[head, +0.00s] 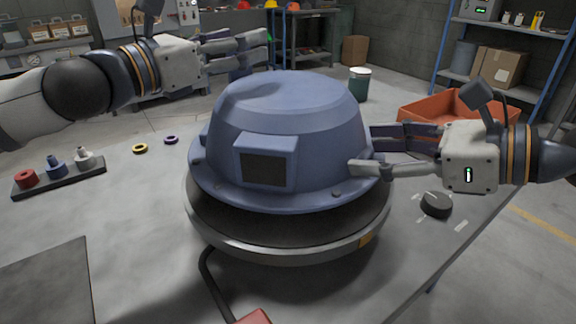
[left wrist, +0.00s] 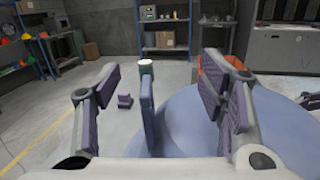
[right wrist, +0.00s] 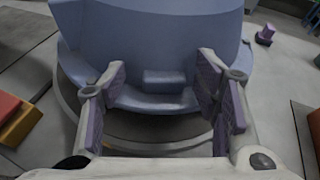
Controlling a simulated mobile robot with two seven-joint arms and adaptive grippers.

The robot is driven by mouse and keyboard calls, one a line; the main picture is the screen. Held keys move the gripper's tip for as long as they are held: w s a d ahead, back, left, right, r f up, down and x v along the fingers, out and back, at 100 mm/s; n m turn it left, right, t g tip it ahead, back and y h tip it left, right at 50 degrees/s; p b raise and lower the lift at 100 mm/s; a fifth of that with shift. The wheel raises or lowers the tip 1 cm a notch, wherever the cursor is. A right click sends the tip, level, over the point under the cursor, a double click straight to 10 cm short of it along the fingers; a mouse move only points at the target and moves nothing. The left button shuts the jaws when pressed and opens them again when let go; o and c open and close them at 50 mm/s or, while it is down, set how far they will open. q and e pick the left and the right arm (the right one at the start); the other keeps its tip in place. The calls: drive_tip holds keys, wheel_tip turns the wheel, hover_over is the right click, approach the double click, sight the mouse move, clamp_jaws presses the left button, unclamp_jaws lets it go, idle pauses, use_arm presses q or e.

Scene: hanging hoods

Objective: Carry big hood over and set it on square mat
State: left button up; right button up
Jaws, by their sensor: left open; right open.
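The big blue hood (head: 285,125), a dome with a flange and a boxed dark window, sits upright on a round dark base (head: 290,235) mid-table. A dark flat square, likely the square mat (head: 45,285), lies at the front left. My left gripper (head: 250,52) is open in the air, behind and above the hood's left side. In the left wrist view an upright blue piece (left wrist: 148,115) shows between its fingers, apart from them. My right gripper (head: 365,152) is open at the hood's right side. In the right wrist view a small blue block (right wrist: 165,78) on the hood shows between its fingers.
A rack of small plugs (head: 60,174) and two small rings stand at the left. A black knob (head: 436,204) is at the right, an orange bin (head: 455,110) behind it. A cable runs to a red piece (head: 253,318) in front. Table between rack and mat is clear.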

use_arm(q)
drive_tip(key=shift+a, duration=0.1)
drive_tip(key=r+v, duration=0.1)
drive_tip(key=v, duration=1.1)
drive_tip(key=shift+f, duration=0.5)
use_arm(e)
drive_tip(key=o, duration=0.8)
drive_tip(key=v, duration=1.2)
